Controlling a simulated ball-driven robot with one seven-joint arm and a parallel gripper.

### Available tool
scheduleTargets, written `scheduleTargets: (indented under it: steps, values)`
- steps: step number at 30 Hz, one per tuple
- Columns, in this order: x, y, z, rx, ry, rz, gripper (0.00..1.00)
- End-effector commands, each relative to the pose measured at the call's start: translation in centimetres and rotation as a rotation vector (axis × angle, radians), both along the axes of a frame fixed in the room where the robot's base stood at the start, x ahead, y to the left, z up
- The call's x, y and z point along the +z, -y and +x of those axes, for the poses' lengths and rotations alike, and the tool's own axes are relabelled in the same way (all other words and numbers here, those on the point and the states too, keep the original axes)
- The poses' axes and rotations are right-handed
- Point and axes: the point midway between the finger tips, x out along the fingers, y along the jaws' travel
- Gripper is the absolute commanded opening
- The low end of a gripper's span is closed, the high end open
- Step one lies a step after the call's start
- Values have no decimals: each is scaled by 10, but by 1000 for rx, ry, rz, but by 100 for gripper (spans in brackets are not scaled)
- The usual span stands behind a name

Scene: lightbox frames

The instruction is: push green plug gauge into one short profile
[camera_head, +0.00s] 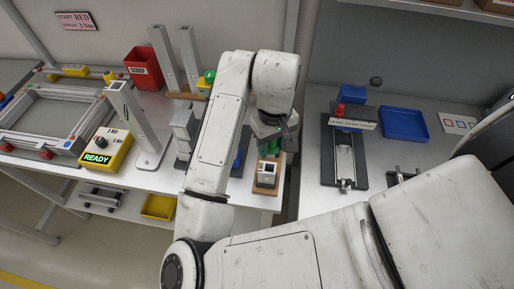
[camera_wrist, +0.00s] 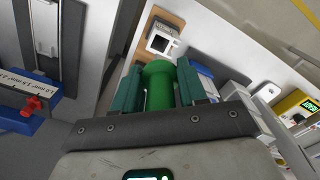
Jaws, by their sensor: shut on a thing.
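The green plug gauge (camera_wrist: 160,86) is held between the two teal fingers of my gripper (camera_wrist: 160,80) in the wrist view. My gripper (camera_head: 269,148) also shows in the head view, where green parts show under the wrist; gauge and fingers are hard to tell apart there. A pale block with a dark square opening, seemingly a short profile (camera_head: 267,168), sits in a wooden holder (camera_head: 265,190) at the table's front edge. The profile (camera_wrist: 158,43) lies just beyond the gauge in the wrist view. They look apart, but the gauge's far end is hard to judge.
A dark fixture with a rail (camera_head: 344,160) stands on the right table, with a blue tray (camera_head: 404,123) behind it. A yellow box reading READY (camera_head: 106,150) and upright profiles (camera_head: 140,130) stand at left. A gap separates the two tables.

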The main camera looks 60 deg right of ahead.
Motion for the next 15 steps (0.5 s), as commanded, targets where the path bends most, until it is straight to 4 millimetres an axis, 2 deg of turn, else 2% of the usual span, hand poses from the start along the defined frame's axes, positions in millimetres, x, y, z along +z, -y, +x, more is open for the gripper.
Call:
scheduleTargets:
  steps: [10,15]
  values:
    - [0,0,-1,-2,1,-1,9]
    - [-6,0,-1,0,0,0,9]
